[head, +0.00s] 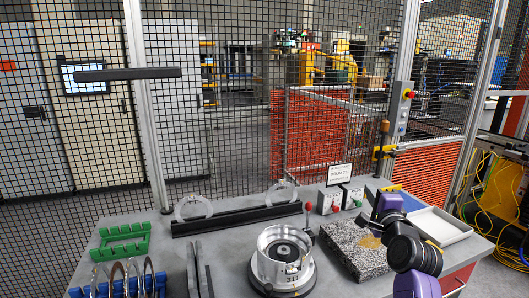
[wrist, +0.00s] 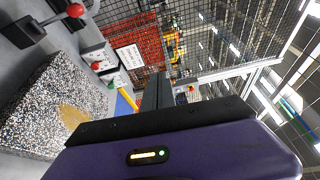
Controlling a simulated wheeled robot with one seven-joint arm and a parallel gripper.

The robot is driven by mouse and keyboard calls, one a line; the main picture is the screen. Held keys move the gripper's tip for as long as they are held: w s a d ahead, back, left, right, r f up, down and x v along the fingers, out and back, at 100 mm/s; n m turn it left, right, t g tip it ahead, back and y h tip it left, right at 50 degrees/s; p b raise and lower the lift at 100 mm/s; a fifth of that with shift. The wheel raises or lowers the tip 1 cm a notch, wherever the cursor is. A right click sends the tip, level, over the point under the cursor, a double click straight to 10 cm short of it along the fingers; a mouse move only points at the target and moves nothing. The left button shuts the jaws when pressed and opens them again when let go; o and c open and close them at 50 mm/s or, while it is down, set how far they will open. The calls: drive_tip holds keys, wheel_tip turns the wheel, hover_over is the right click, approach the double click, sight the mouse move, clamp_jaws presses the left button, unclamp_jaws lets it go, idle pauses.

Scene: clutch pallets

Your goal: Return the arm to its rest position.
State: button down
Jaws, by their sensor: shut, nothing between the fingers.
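My gripper (wrist: 158,88) shows in the wrist view as a purple body with dark fingers closed together, nothing between them. It is tilted, pointing toward the mesh fence and up, clear of the worktop. In the head view my purple and black arm stands over the right part of the bench, beside the speckled granite block (head: 352,258). The block also shows at the left of the wrist view (wrist: 35,105), with a tan patch on its top. My fingertips are hard to make out in the head view.
The grey bench (head: 220,245) carries a metal clutch housing (head: 283,258), a green rack (head: 122,241), a blue rack with discs (head: 128,284), a black rail (head: 238,216) with clear rings, and a white tray (head: 437,226). Small control boxes (head: 340,196) and a mesh fence (head: 230,150) stand behind.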

drive_tip(key=s+a+f+n, duration=0.1)
drive_tip(key=s+f+n, duration=0.35)
drive_tip(key=s, duration=0.45)
drive_tip(key=s+f+n+t+h, duration=0.1)
drive_tip(key=s+f+n, duration=0.35)
drive_tip(key=s, duration=0.45)
drive_tip(key=s+a+f+n, duration=0.1)
drive_tip(key=s+f+n, duration=0.35)
drive_tip(key=s, duration=0.45)
drive_tip(key=s+a+f+n+g, duration=0.1)
drive_tip(key=s+a, duration=0.1)
drive_tip(key=s, duration=0.9)
drive_tip(key=s+a+f+n+g+y+b, duration=0.1)
drive_tip(key=s+a+f+n+g, duration=0.1)
drive_tip(key=s, duration=1)
drive_tip(key=s+a+f+n+g+y, duration=0.1)
drive_tip(key=s+a+n, duration=0.1)
drive_tip(key=s, duration=1)
drive_tip(key=shift+s+a+f+b, duration=0.25)
drive_tip(key=shift+a+f+b, duration=0.15)
drive_tip(key=shift+a, duration=0.4)
